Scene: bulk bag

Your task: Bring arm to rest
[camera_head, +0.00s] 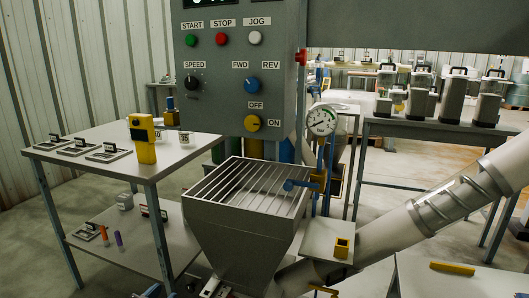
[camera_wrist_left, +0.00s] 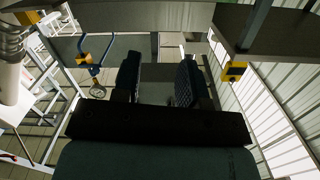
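My left gripper (camera_wrist_left: 158,68) shows in the left wrist view, with its two dark fingers apart and nothing between them. Neither gripper can be made out in the head view. My right gripper is in no view. In the head view a grey hopper (camera_head: 243,228) with a barred grate on top stands in the middle, below a grey control panel (camera_head: 240,75) with buttons and knobs.
A two-level table (camera_head: 72,136) stands at the left with a yellow handheld device (camera_head: 142,140). A pressure gauge (camera_head: 321,120) and blue-handled valve (camera_head: 300,184) are beside the hopper. A conveyor tube (camera_head: 400,225) slopes up right. A bench (camera_head: 425,130) carries several containers.

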